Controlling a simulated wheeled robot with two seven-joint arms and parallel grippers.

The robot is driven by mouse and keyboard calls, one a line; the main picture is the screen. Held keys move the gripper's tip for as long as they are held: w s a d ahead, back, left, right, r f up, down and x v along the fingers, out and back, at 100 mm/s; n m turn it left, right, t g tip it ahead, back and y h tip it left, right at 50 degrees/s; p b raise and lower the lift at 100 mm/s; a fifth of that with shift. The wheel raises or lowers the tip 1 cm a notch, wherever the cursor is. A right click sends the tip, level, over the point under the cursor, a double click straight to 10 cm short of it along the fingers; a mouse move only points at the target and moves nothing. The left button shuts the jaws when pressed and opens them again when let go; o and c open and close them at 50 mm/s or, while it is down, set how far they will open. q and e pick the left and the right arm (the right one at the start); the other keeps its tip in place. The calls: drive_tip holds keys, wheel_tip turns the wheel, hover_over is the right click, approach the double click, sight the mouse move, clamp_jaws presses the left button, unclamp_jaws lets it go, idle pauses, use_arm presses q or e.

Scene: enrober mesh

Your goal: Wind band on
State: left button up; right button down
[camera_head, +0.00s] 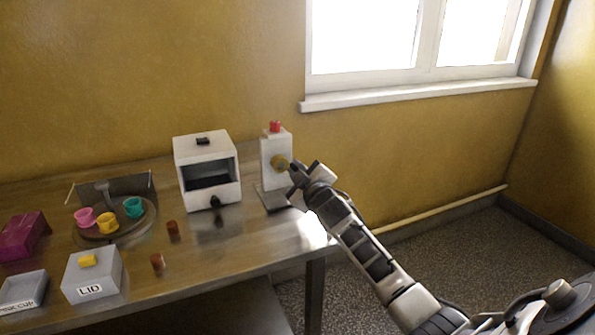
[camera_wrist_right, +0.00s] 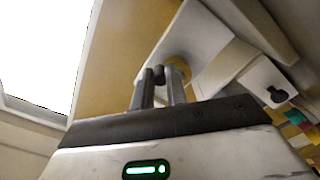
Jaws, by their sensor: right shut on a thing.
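A white upright unit (camera_head: 271,152) on a dark base plate stands at the right end of the table, with a red button on top. It carries a brass-coloured disc (camera_head: 280,164) on its front, which also shows in the right wrist view (camera_wrist_right: 180,66). My right gripper (camera_head: 296,174) reaches in from the right to the front of this disc. In the right wrist view its two fingers (camera_wrist_right: 158,88) are shut on a small dark knob (camera_wrist_right: 158,73) in front of the disc. No separate band can be made out. My left gripper is not in view.
A white box with a dark opening (camera_head: 206,170) stands left of the unit.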

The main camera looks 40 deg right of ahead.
drive_tip(key=shift+f, duration=0.1)
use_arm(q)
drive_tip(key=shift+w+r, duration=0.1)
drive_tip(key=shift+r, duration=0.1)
use_arm(e)
drive_tip(key=c, duration=1.4)
unclamp_jaws()
drive_tip(key=b+v, duration=0.1)
drive_tip(key=v, duration=1.5)
drive_tip(key=shift+d, duration=0.1)
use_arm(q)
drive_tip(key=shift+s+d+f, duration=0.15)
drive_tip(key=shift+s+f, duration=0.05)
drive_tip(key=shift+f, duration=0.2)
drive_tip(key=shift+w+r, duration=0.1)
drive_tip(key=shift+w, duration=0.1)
